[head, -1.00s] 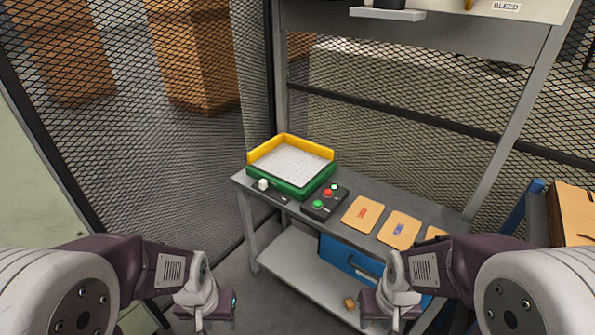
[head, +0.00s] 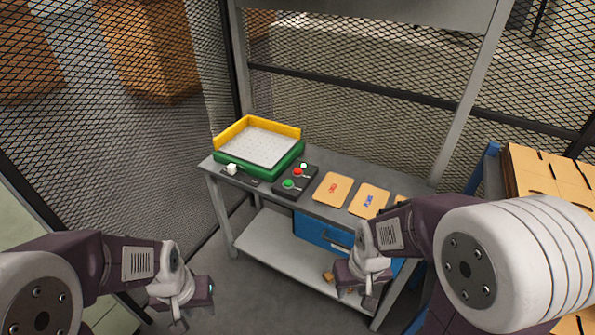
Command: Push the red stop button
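The red stop button (head: 298,172) is on a small black control box (head: 284,190) on the grey bench. A green button (head: 289,184) is in front of it, and a small pale green-white lamp or button (head: 304,166) is behind it. My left gripper (head: 180,318) hangs low at the lower left, in front of the bench and well away from the box. My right gripper (head: 356,297) is in front of the bench's right part, below the top, apart from the buttons. Neither gripper's fingers show clearly enough to tell open from shut.
A green tray with a yellow rim (head: 258,147) stands left of the box, with a white knob (head: 231,169) before it. Tan cards (head: 333,189) lie to the right on the bench (head: 220,172). A blue drawer (head: 315,232) hangs below. Mesh fencing (head: 365,110) stands behind. Cardboard (head: 550,170) is stacked right.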

